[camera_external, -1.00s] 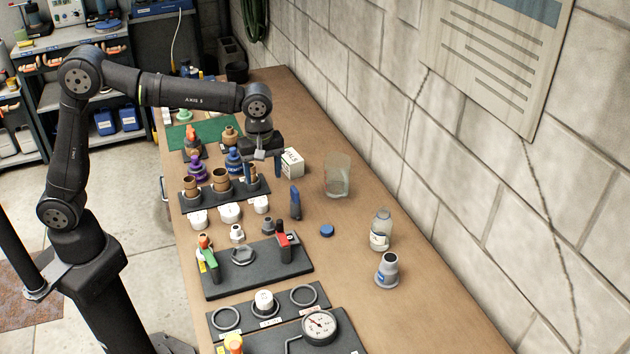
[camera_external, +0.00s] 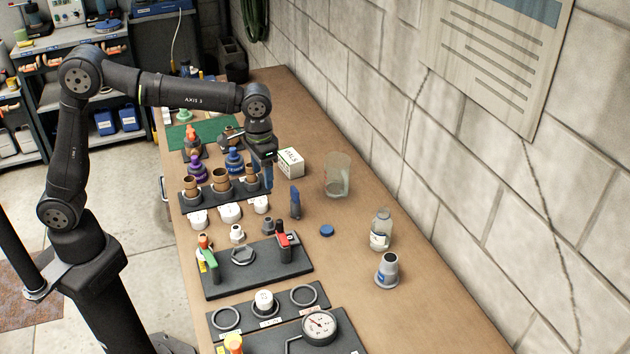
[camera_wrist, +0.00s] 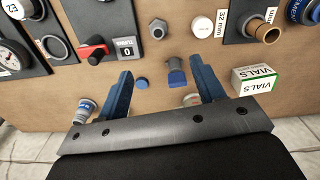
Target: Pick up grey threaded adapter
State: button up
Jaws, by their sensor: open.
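A small grey threaded fitting, which looks like the adapter (camera_external: 267,226), stands on the bench between the valve board and the white caps. It also shows near the top of the wrist view (camera_wrist: 158,28), beyond my fingertips. A lighter fitting (camera_external: 237,233) stands left of it. My gripper (camera_external: 268,182) is above the bench beside the pipe rack, pointing down, with nothing between its blue fingers. The wrist view shows the fingers (camera_wrist: 162,70) spread wide. They are clear of the adapter.
The valve board (camera_external: 302,262) with upright handles stands close to the adapter. White caps (camera_external: 261,204), a blue upright piece (camera_external: 295,204) and a blue cap (camera_external: 327,230) are nearby. A glass (camera_external: 338,176), a bottle (camera_external: 380,230) and a grey reducer (camera_external: 387,271) stand towards the wall.

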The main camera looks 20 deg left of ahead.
jog(key=m, duration=1)
send_near(268, 219)
jog(key=f, duration=0.5)
jog(key=shift+a+f, duration=0.15)
jog(key=shift+a, duration=0.1)
jog(key=shift+d+f, duration=0.15)
jog(key=shift+f, duration=1.2)
jog(key=shift+d+f, duration=0.15)
jog(key=shift+f, duration=1.15)
jog(key=c, duration=1)
